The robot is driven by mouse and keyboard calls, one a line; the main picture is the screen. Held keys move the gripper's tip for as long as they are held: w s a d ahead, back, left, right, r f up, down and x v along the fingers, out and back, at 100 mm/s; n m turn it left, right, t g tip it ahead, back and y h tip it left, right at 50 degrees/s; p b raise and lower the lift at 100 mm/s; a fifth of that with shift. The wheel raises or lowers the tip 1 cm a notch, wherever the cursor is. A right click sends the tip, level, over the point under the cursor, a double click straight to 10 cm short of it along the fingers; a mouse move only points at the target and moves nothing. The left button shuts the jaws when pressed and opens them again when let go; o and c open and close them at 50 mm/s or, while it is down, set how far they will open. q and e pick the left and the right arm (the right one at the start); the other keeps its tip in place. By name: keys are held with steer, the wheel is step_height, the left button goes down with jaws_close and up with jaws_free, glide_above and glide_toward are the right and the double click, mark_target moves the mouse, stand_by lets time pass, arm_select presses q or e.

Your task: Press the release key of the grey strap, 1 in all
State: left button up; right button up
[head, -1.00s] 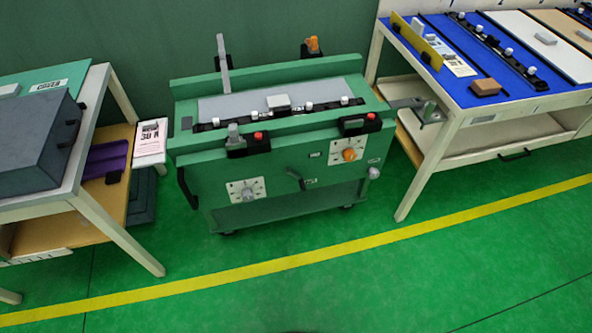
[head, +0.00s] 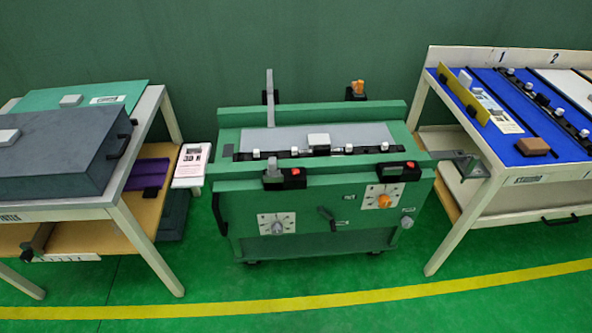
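A green wheeled cart (head: 320,210) stands in the middle of the head view. On its front left edge is a black buckle (head: 292,183) with a red key (head: 295,171) and a short grey piece (head: 272,170) beside the key. A second black buckle (head: 391,174) with a red key (head: 410,166) sits on the front right edge. A tall grey strap (head: 270,96) stands upright from a black base at the back left. An orange strap piece (head: 358,87) sits at the back right. Neither gripper is in view.
A left table (head: 148,105) carries a dark grey case (head: 60,155). A right table (head: 483,150) has a blue top with strips and panels. A metal bracket (head: 456,157) juts between cart and right table. The green floor in front is clear, crossed by a yellow line (head: 330,302).

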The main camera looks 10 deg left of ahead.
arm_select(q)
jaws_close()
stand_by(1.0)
